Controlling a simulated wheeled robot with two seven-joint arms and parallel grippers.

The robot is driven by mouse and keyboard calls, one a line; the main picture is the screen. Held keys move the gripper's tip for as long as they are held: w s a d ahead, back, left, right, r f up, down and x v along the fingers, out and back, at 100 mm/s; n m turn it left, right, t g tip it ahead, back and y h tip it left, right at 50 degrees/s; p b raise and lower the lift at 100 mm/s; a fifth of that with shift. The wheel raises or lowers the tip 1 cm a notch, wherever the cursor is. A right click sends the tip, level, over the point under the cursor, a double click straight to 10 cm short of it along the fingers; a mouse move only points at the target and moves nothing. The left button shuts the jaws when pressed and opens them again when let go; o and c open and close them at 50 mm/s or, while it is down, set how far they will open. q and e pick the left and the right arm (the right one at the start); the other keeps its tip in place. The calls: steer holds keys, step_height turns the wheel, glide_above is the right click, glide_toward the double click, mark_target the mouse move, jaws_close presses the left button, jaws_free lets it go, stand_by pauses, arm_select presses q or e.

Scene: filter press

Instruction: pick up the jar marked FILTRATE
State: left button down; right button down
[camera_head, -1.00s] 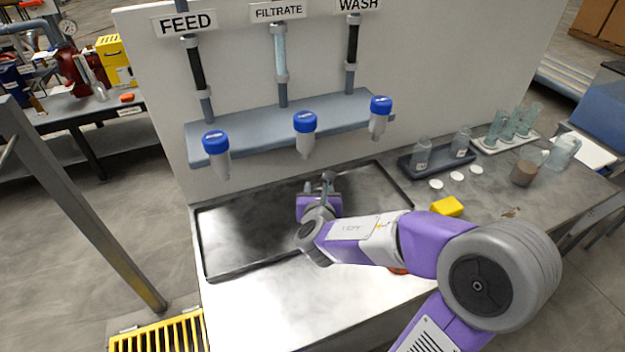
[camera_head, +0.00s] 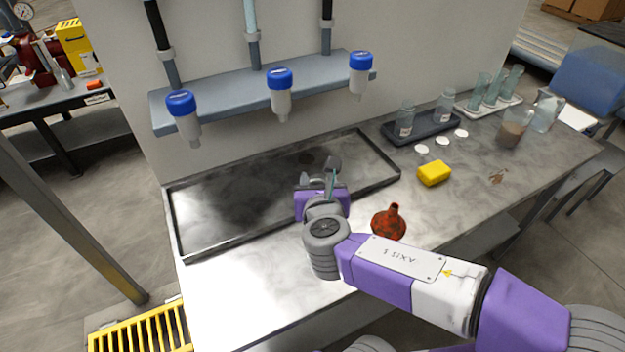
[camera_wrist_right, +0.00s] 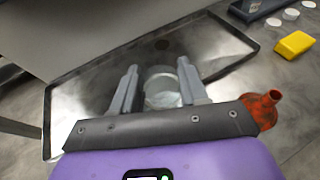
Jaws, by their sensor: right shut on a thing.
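My right gripper (camera_head: 322,182) is over the dark-rimmed steel tray below the wall shelf. In the right wrist view its two grey fingers (camera_wrist_right: 160,88) are shut on a clear glass jar (camera_wrist_right: 163,92), which sits between them. I see no readable label on this jar, so I cannot tell whether it is marked FILTRATE. In the head view the gripper mostly hides it. Two other clear jars, a left one (camera_head: 405,122) and a right one (camera_head: 445,106), stand in a dark rack with small unreadable labels. My left gripper is not in view.
The steel tray (camera_head: 215,235) has a raised rim. Three blue-capped housings, including the middle one (camera_head: 281,95), hang above it. An orange-red funnel (camera_head: 389,222), a yellow block (camera_head: 434,173), white discs and the dark rack (camera_head: 425,129) are to the right. A white rack holds several glass tubes.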

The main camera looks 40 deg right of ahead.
steer(key=shift+s+a+b, duration=0.2)
steer(key=shift+s+b, duration=0.1)
steer(key=shift+s, duration=0.3)
steer(key=shift+s+a+b, duration=0.15)
steer(key=shift+s+b, duration=0.15)
steer(key=shift+s, duration=0.35)
stand_by(1.2)
